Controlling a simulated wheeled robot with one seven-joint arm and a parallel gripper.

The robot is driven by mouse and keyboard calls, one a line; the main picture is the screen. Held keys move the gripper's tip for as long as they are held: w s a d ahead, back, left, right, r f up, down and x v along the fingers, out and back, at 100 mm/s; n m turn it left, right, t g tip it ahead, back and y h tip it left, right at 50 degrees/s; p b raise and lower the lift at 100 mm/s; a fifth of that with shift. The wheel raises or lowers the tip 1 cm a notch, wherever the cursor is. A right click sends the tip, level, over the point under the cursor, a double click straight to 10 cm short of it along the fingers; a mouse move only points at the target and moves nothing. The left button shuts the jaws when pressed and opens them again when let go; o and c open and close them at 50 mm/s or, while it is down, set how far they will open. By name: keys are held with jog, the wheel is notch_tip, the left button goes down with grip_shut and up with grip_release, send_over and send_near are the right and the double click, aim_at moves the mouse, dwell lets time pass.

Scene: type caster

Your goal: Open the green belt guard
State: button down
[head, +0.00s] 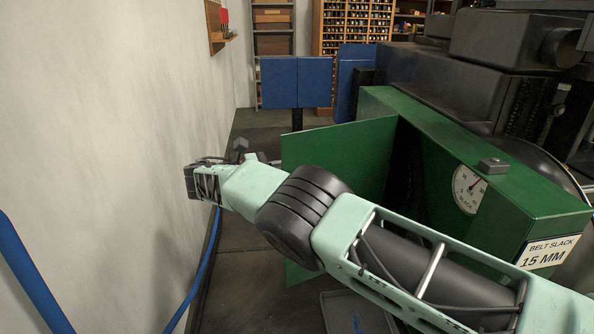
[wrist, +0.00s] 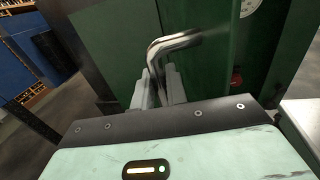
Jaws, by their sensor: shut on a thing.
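The green belt guard (head: 505,190) is a long green box on the right in the head view. Its door panel (head: 340,150) stands swung out to the left, at an angle to the box, with a dark gap between them. In the wrist view a bent metal handle (wrist: 172,45) stands out from the green door (wrist: 105,35). My gripper (wrist: 160,85) is shut on this handle, with a finger on either side of its lower part. In the head view my arm crosses in front of the door's lower part, and the handle and fingertips cannot be made out.
A dial gauge (head: 468,188) and a "BELT SLACK 15 MM" label (head: 547,252) are on the guard. A grey wall (head: 110,150) bounds the left. Blue panels (head: 296,82) and shelves (head: 355,25) stand behind. A red knob (wrist: 237,77) shows beside the door. A grey tray (head: 350,312) lies below my arm.

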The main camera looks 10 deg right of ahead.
jog(key=shift+w+d, duration=0.15)
jog(key=shift+w, duration=0.1)
jog(key=c, duration=1.5)
grip_release()
